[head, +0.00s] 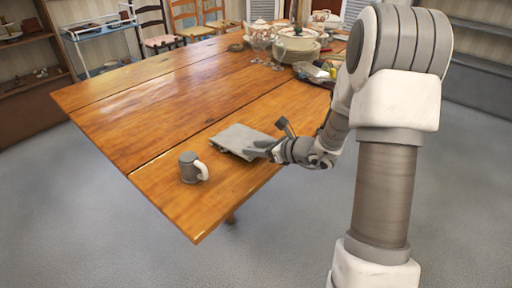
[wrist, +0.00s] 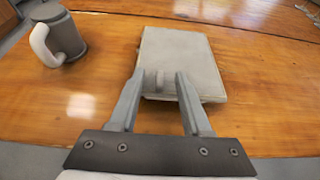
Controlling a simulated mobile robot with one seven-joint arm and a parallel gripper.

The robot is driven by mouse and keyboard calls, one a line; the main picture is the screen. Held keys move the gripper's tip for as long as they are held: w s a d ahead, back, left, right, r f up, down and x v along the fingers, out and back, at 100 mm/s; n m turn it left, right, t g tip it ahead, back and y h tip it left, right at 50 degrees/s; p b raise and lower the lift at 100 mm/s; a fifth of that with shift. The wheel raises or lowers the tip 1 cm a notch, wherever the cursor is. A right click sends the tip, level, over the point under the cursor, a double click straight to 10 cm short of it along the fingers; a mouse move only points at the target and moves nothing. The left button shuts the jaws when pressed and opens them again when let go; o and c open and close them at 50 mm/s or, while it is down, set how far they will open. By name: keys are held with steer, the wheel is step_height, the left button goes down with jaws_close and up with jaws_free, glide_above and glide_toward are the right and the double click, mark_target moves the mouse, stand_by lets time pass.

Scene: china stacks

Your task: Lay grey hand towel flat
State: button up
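The grey hand towel (head: 238,138) lies on the wooden table near its front edge as a flat-looking, folded rectangular pad. In the wrist view the towel (wrist: 182,52) lies just beyond my fingers, with its near edge between and under the fingertips. My gripper (head: 266,138) is at the towel's right end in the head view. In the wrist view my gripper (wrist: 160,78) has its two fingers apart, with a small grey lump between the tips. I cannot tell whether that lump is part of the towel or whether the fingers touch the cloth.
A grey mug with a pale handle (head: 190,168) stands left of the towel, near the table corner; it also shows in the wrist view (wrist: 66,36). A white tureen (head: 297,46), glasses and a teapot stand at the far end. The table (head: 150,95) is clear at left.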

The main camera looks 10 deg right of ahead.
steer(key=p+v, duration=0.4)
steer(key=v, duration=1.3)
steer(key=shift+d, duration=0.15)
steer(key=shift+s+r, duration=0.15)
steer(key=s+a+r+n+g+h+p, duration=0.1)
steer(key=s+a+r+n+g, duration=0.2)
steer(key=a+r+n, duration=0.55)
steer(key=s+a+r+n+g+h+p, duration=0.1)
steer(key=s+a+r+n+g+p, duration=0.15)
steer(key=a+r+n, duration=0.6)
steer(key=s+d+f+n+h+b, duration=0.1)
steer(key=s+d+f+n+h, duration=0.15)
steer(key=s+n, duration=0.35)
steer(key=s+d+f+n+h+b, duration=0.2)
steer(key=s+d+n+h, duration=0.15)
steer(key=s+n, duration=0.3)
step_height(320, 180, up, 16)
steer(key=p, duration=1.6)
steer(key=shift+r+m, duration=0.25)
steer(key=shift+m, duration=0.2)
